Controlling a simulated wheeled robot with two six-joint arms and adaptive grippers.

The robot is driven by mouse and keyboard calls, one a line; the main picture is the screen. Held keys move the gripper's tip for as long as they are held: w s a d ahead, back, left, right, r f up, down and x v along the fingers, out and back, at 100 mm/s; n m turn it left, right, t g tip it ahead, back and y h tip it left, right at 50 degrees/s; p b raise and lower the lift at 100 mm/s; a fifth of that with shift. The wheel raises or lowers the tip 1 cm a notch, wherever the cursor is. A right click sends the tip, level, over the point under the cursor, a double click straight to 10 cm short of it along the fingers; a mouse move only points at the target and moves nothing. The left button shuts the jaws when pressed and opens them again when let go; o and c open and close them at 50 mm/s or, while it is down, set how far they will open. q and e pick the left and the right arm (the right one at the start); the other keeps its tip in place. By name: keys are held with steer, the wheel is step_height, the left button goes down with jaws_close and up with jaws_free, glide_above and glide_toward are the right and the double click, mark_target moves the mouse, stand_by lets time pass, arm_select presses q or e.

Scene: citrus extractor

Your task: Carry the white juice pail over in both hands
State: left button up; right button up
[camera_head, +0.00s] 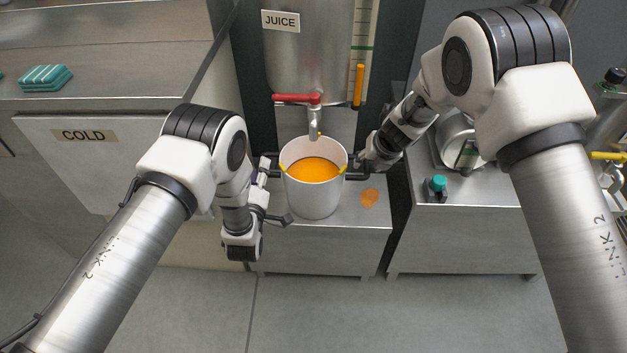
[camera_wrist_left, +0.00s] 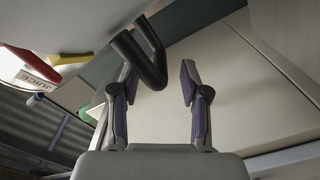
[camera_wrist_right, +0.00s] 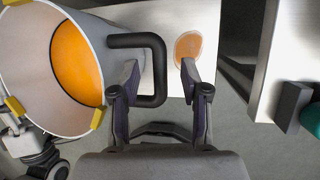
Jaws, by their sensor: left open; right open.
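The white juice pail (camera_head: 313,195) stands upright under the tap on a metal stand, with orange juice (camera_head: 314,170) inside. It has yellow marks on its rim and a black handle on each side. My left gripper (camera_head: 270,190) is open at the left handle; in the left wrist view the handle (camera_wrist_left: 150,55) reaches between the fingertips (camera_wrist_left: 155,85). My right gripper (camera_head: 360,165) is open at the right handle; in the right wrist view the handle's outer bar (camera_wrist_right: 158,72) lies between the fingers (camera_wrist_right: 160,85). Neither grips it.
The steel juice tank (camera_head: 310,60) with a red tap lever (camera_head: 297,98) rises behind the pail. An orange spill (camera_head: 369,197) lies on the stand, right of the pail. A COLD cabinet (camera_head: 85,150) is at left, another metal stand (camera_head: 465,225) at right. The floor in front is clear.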

arm_select(q)
steer(key=shift+w, duration=1.35)
arm_select(e)
steer(key=shift+x, duration=1.4)
arm_select(q)
jaws_close()
arm_select(e)
jaws_close()
